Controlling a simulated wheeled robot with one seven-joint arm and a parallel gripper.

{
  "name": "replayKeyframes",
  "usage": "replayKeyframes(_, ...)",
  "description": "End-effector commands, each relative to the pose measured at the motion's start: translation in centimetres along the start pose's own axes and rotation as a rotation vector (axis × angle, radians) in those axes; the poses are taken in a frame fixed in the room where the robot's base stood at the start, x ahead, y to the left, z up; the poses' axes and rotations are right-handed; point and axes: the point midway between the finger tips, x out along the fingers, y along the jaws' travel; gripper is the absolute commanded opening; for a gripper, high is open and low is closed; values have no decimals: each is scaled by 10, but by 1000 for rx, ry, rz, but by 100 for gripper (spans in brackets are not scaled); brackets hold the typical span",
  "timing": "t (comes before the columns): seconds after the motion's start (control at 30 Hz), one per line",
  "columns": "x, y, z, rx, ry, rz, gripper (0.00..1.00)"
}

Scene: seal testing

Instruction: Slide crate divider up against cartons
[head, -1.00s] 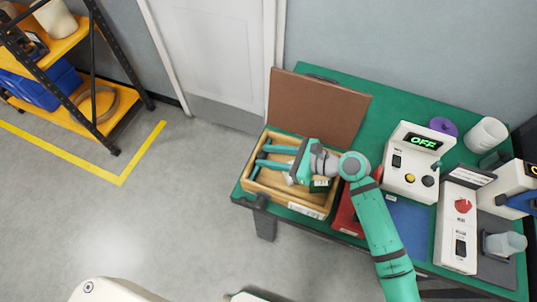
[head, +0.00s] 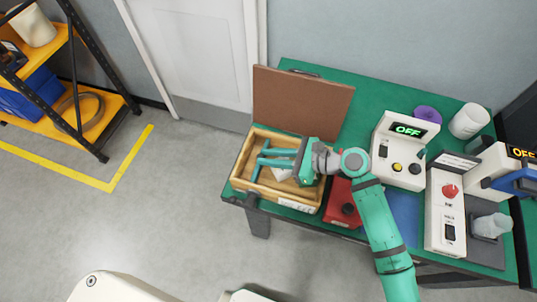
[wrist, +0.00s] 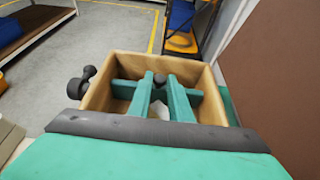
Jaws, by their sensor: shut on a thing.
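The wooden crate (head: 236,182) stands at the left end of the green table; it also shows in the wrist view (wrist: 98,93). The teal divider (head: 256,172) spans the crate near its left end, with a dark round knob (wrist: 160,78) on top. My gripper (head: 263,157) reaches into the crate from the right, its two teal fingers shut on the divider's knob; the fingers also show in the wrist view (wrist: 161,85). A white carton (head: 283,172) shows partly below the fingers. Other cartons are hidden under my gripper, so I cannot tell the gap to the divider.
A brown board (head: 300,103) stands upright behind the crate. A red box (head: 343,205) sits close to the crate's right side. A white device reading OFF (head: 400,150) and a console with a red button (head: 446,210) stand further right. Floor left of the table is clear.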

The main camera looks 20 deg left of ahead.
Motion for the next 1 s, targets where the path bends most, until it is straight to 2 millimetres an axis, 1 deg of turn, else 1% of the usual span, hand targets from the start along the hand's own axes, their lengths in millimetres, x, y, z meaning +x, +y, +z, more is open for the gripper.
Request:
replayKeyframes(0.07, -1, -2, 1, -1, -2, -6, 0)
replayKeyframes(0.1, -1, -2, 1, -1, -2, -5, 23)
replayKeyframes(0.13, -1, -2, 1, -1, -3, -5, 30)
replayKeyframes(0.17, 0, -2, 1, -1, -2, -4, 35)
replayKeyframes(0.43, 0, 0, 1, -1, -2, -1, 35)
replayKeyframes(0.57, -6, -1, 1, 0, 0, -1, 35)
replayKeyframes(0.67, -19, -1, 1, 0, 0, -2, 35)
replayKeyframes(0.9, -65, -1, 0, 1, 0, -4, 35)
replayKeyframes(1.0, -81, -1, 0, 0, 0, -3, 35)
